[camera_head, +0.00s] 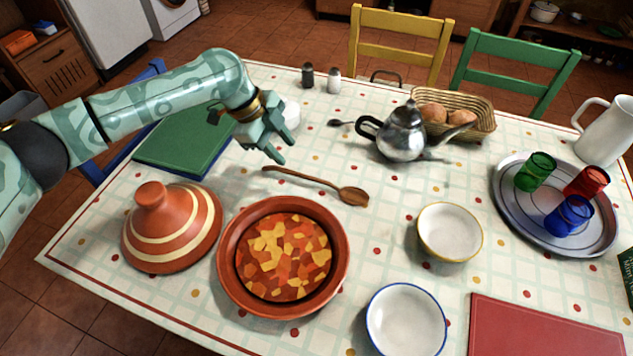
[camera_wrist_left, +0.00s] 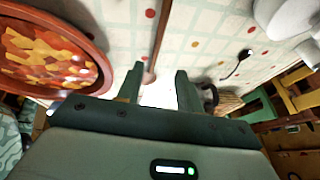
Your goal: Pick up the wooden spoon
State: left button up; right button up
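The wooden spoon (camera_head: 318,181) lies on the tablecloth behind the stew dish, its handle end to the left and its bowl to the right. My left gripper (camera_head: 278,158) is above the table, just behind the spoon's handle end and apart from it. In the left wrist view, the spoon (camera_wrist_left: 160,40) runs up from between the fingertips. The fingers of my left gripper (camera_wrist_left: 158,84) are spread with nothing held between them. My right gripper is in neither view.
The stew dish (camera_head: 228,258) and tagine lid (camera_head: 172,230) stand in front of the spoon. A metal teapot (camera_head: 402,135) and bread basket (camera_head: 478,104) are behind right. A yellow-rimmed bowl (camera_head: 449,232) is to the right. A green book (camera_head: 187,140) lies under my left arm.

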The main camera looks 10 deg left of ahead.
aim_at(301, 174)
pick_arm(q)
jog(key=x, duration=0.3)
jog(key=shift+f+b, duration=0.2)
jog(key=shift+b, duration=0.15)
jog(key=shift+d+f, duration=0.1)
jog(key=shift+f, duration=0.05)
jog(key=b+x, duration=0.1)
jog(key=x, duration=0.2)
jog(key=b+x, duration=0.1)
jog(key=x, duration=0.1)
jog(key=shift+s+f+b, duration=0.2)
jog(key=shift+b, duration=0.15)
jog(key=shift+r, duration=0.1)
jog(key=shift+s, duration=0.1)
jog(key=shift+c, duration=0.9)
grip_shut()
